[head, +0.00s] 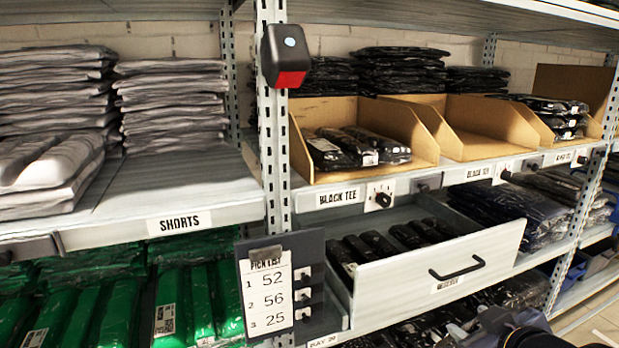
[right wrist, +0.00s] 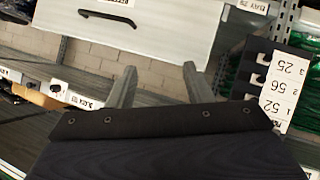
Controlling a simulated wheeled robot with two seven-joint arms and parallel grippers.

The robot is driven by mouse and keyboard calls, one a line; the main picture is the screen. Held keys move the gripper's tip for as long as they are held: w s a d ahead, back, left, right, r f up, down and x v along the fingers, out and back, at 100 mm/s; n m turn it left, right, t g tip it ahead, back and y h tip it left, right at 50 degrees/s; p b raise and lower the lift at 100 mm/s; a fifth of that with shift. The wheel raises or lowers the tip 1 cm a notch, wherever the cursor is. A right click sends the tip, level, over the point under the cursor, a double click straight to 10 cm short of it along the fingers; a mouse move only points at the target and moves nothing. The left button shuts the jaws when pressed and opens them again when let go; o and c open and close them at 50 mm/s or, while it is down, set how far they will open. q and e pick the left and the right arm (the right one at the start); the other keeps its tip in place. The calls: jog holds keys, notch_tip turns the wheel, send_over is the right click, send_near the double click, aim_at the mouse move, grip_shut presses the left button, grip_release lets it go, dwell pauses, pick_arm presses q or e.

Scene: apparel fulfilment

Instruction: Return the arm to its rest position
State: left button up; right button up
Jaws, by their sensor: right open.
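My right arm (head: 525,335) shows only in part at the bottom right of the head view, in front of the shelving. In the right wrist view my right gripper (right wrist: 159,70) has its two grey fingers spread apart with nothing between them. The white drawer front with its black handle (right wrist: 107,17) lies beyond the fingertips, apart from them. In the head view the drawer (head: 440,262) stands pulled out, with rolled black garments (head: 375,243) inside. My left gripper is in neither view.
A pick list board (head: 268,290) hangs on the post left of the drawer. A black and red device (head: 287,55) is fixed higher on this post. Cardboard bins (head: 425,140) with black packs sit above the drawer. Folded shorts (head: 172,105) and green packs (head: 185,300) fill the left shelves.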

jog(key=s+a+f+m+g+y+p, duration=0.1)
jog(key=s+a+f+m+g+y, duration=0.15)
jog(key=s+f, duration=0.4)
jog(key=s+a+f+m+g+y+p, duration=0.1)
jog(key=s+a+f+m+g, duration=0.25)
jog(key=s, duration=0.65)
notch_tip(320, 180, up, 27)
jog(key=p, duration=2.6)
jog(key=shift+a+m, duration=0.25)
jog(key=shift+m, duration=0.05)
